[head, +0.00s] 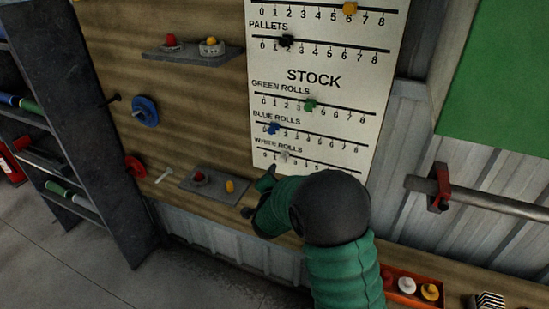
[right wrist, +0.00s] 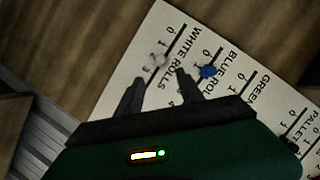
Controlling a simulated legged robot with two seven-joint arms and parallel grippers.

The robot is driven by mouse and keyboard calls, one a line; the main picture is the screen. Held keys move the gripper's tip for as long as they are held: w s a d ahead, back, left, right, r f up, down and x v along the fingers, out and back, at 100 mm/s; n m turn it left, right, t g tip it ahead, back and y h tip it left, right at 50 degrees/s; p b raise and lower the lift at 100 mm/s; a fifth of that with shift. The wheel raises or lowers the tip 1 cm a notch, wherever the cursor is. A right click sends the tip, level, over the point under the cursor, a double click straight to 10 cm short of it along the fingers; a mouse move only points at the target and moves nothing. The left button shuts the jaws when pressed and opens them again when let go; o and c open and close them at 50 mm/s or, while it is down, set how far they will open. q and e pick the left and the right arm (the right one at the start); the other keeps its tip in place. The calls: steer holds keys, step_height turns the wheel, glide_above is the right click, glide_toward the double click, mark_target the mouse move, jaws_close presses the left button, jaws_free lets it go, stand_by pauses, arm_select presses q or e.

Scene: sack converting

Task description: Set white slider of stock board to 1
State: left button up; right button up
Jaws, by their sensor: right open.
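The stock board (head: 315,138) is a white panel on the wooden wall with several slider scales. Its white slider (head: 286,155) sits on the lowest scale, WHITE ROLLS, at about 2. In the right wrist view the white slider (right wrist: 159,60) lies just beyond and between my fingertips, near the 2 and 3 marks. My right gripper (right wrist: 161,75) is open and empty, with one finger on either side of the slider's line. In the head view my right gripper (head: 270,178) is at the board's lower edge, partly hidden by my arm. My left gripper is not in view.
The blue slider (head: 272,129) is just above, close to one finger in the wrist view (right wrist: 207,71). The green slider (head: 309,105) is higher. A small shelf with red and yellow knobs (head: 215,187) is left of my gripper. A metal rail (head: 490,203) is at right.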

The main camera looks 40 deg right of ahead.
mark_target(281, 161)
steer(key=p+x, duration=0.1)
steer(key=x, duration=0.3)
steer(key=p+x, duration=0.1)
steer(key=x, duration=0.7)
steer(key=shift+w+a+f+p, duration=0.1)
steer(key=shift+w+p, duration=0.3)
steer(key=shift+w, duration=0.05)
steer(key=shift+w+d, duration=0.15)
steer(key=shift+d, duration=0.5)
steer(key=shift+a+f, duration=0.15)
steer(key=c, duration=0.6)
jaws_close()
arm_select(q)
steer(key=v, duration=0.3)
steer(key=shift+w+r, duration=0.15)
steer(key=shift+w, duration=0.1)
